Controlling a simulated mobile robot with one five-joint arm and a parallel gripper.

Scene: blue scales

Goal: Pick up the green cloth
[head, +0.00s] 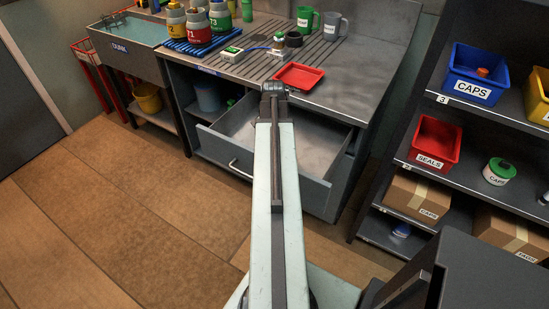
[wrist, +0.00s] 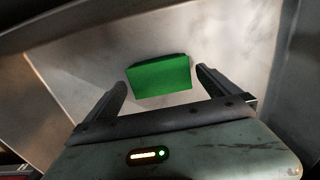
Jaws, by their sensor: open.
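The green cloth (wrist: 160,78) shows in the wrist view as a flat green rectangle on the pale floor of the open drawer. My gripper (wrist: 162,80) is open, with one finger to the left of the cloth and one to the right, both apart from it in the picture. I cannot tell how high the fingers are above the drawer floor. In the head view the open drawer (head: 318,151) sits under the metal counter. My arm hides part of the drawer there, and the cloth and my fingers do not show.
The drawer walls close in around my gripper, with the drawer front (head: 262,173) on the near side. A red tray (head: 298,76) lies at the counter edge above. Green and grey mugs (head: 307,20) stand behind it. A dark shelf (head: 404,150) with bins stands at right.

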